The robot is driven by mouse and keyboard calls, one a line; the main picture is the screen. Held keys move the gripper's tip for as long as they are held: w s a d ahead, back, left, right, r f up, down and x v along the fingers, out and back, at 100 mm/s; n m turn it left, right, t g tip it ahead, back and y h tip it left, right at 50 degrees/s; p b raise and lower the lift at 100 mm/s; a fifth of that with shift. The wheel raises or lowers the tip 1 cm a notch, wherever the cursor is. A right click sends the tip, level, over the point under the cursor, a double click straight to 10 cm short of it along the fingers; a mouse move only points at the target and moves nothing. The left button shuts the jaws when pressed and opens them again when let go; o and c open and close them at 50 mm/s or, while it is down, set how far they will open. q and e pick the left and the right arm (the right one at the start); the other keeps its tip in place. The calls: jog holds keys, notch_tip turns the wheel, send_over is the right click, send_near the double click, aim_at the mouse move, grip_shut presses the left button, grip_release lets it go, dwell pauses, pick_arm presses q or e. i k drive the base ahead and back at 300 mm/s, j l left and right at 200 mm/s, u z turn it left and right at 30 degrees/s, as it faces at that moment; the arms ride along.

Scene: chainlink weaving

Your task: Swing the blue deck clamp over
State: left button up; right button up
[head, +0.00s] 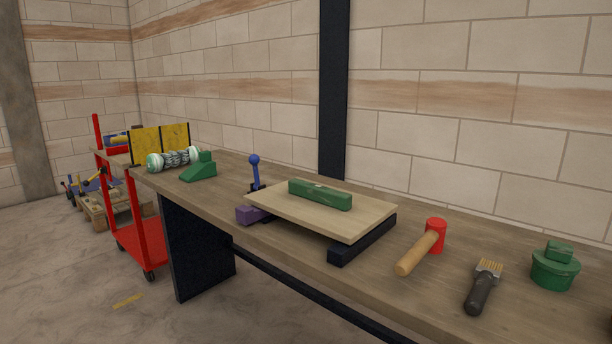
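The blue deck clamp (254,172) stands near the back left corner of a pale wooden board on the workbench. Its blue ball-topped lever points upright, on a small dark base. The pale board (365,221) rests on dark rails, and a green block (320,195) lies on top of it. A purple block (248,214) sits at the board's left end, in front of the clamp. Neither of my grippers is in the head view.
On the workbench (395,294), a red-headed mallet (418,252), a dark-handled brush (482,288) and a green lidded pot (554,268) lie to the right. A green wedge-shaped piece (199,170) and a coiled roll (174,159) are at the left. A red cart (140,242) stands beyond the bench's left end.

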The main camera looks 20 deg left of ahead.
aim_at(254, 159)
jog(key=i+j, duration=0.1)
jog(key=j, duration=1.05)
jog(key=i+j, duration=0.15)
jog(key=j, duration=0.4)
jog(key=k+j+u, duration=0.05)
